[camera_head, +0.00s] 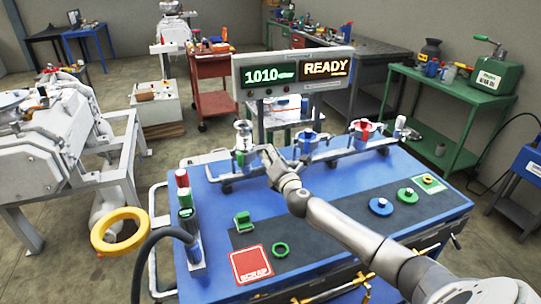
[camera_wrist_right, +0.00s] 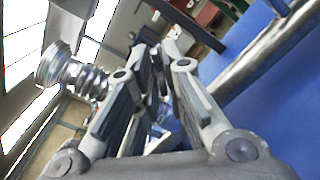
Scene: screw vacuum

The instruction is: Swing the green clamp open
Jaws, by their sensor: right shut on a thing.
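The green clamp (camera_head: 240,158) sits around the left pipe joint on the blue workbench (camera_head: 330,185), below a shiny metal fitting (camera_head: 243,135). My right gripper (camera_head: 267,154) is just right of this joint, with its fingers close together at the clamp's side. In the right wrist view the fingers of my right gripper (camera_wrist_right: 150,60) are closed together, and the ribbed metal fitting (camera_wrist_right: 75,75) stands to their left. The fingers hide the small part held between them, and no green shows there. My left gripper is out of view.
Blue-topped (camera_head: 308,138) and red-topped (camera_head: 362,130) joints stand to the right on the same pipe rail. A green block (camera_head: 243,222), a green ring (camera_head: 280,250) and a red scrap pad (camera_head: 251,266) lie in front. A display (camera_head: 293,78) stands behind.

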